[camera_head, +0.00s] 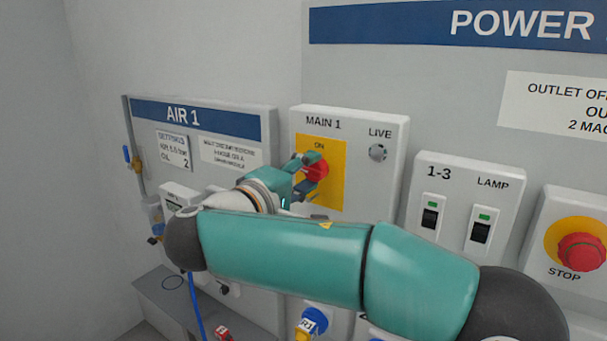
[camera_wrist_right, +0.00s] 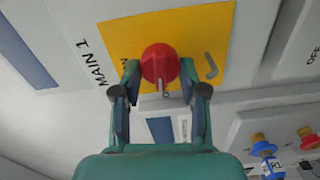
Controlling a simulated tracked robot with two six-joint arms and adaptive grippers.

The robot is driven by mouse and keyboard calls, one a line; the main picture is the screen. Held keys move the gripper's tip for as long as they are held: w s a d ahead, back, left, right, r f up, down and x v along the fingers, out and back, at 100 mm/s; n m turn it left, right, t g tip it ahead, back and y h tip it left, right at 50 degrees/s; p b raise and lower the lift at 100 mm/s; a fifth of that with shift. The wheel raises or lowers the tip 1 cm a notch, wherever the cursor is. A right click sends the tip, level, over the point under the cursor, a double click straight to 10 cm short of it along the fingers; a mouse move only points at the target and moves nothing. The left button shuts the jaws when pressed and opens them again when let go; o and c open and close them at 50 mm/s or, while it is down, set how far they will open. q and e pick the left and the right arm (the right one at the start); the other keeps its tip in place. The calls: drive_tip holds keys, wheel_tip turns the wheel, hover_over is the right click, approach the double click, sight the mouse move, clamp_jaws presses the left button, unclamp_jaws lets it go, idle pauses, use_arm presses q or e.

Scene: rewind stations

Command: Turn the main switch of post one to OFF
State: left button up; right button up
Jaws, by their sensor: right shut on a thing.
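The main switch is a red rotary knob (camera_head: 319,167) on a yellow plate (camera_head: 334,195) on the MAIN 1 box (camera_head: 363,185). The word ON shows above the knob; the OFF mark cannot be read. In the right wrist view the red knob (camera_wrist_right: 160,64) sits between the fingertips of the right gripper (camera_wrist_right: 159,72), one on each side. A pale line shows on the knob. The gripper partly hides the plate and knob. My left gripper is not in view.
The round LIVE lamp (camera_head: 378,153) looks grey. To the right are the 1-3 and LAMP switch box (camera_head: 462,205) and a red STOP button (camera_head: 581,251). The AIR 1 panel (camera_head: 236,125) stands left. Blue and yellow plugs (camera_head: 313,320) hang below my arm.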

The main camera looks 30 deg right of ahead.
drive_tip(key=o, duration=1.1)
drive_tip(key=shift+d, duration=0.15)
drive_tip(key=shift+o, duration=0.2)
drive_tip(key=shift+f, duration=0.1)
drive_tip(key=shift+a, duration=0.35)
drive_tip(key=v, duration=0.7)
drive_tip(key=shift+a, duration=0.15)
